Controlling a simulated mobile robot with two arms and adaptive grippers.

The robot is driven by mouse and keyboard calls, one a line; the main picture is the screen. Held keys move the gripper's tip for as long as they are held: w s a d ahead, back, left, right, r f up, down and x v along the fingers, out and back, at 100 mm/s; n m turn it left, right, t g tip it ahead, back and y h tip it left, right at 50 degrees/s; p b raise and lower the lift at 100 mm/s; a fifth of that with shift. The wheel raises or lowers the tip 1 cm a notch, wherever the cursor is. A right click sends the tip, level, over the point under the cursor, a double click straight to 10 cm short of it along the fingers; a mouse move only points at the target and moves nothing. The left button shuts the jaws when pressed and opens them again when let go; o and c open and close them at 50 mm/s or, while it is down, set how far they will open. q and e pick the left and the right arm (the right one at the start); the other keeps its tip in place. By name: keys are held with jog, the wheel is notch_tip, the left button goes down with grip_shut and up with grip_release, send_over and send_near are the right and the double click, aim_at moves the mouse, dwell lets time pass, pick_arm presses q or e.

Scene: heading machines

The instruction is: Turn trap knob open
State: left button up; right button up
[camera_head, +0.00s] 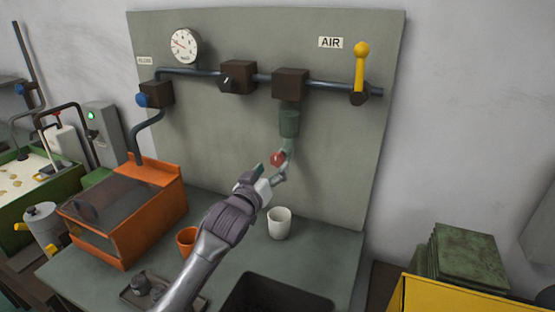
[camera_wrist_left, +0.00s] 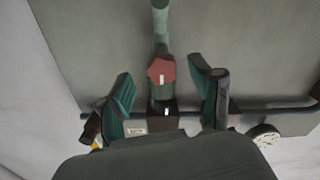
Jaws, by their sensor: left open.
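The red trap knob (camera_head: 277,158) sits on the green drain tube below the dark green trap bowl (camera_head: 289,122) on the grey panel. In the left wrist view the knob (camera_wrist_left: 161,70) shows a small pale mark and lies between the two fingers, with a gap on each side. My left gripper (camera_head: 268,175) is open and empty, with its green-padded fingertips close to the knob. I cannot tell whether either finger touches it. My right gripper is not in view.
A white cup (camera_head: 279,223) stands on the bench below the gripper. An orange cup (camera_head: 187,241) and an orange box with a clear lid (camera_head: 150,225) are to the left. A pipe with dark blocks, a gauge (camera_head: 184,45) and a yellow lever (camera_head: 361,65) run above.

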aim_at(276, 164)
pick_arm(q)
jog(key=x, duration=0.2)
jog(key=shift+w+d+r, duration=0.1)
jog(key=shift+w, duration=0.25)
jog(key=shift+w+d, duration=0.3)
jog(key=shift+w, duration=0.35)
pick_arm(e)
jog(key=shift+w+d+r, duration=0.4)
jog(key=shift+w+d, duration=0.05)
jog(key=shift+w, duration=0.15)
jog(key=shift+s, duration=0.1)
pick_arm(q)
jog(key=c, duration=1.2)
jog(key=shift+o, duration=0.2)
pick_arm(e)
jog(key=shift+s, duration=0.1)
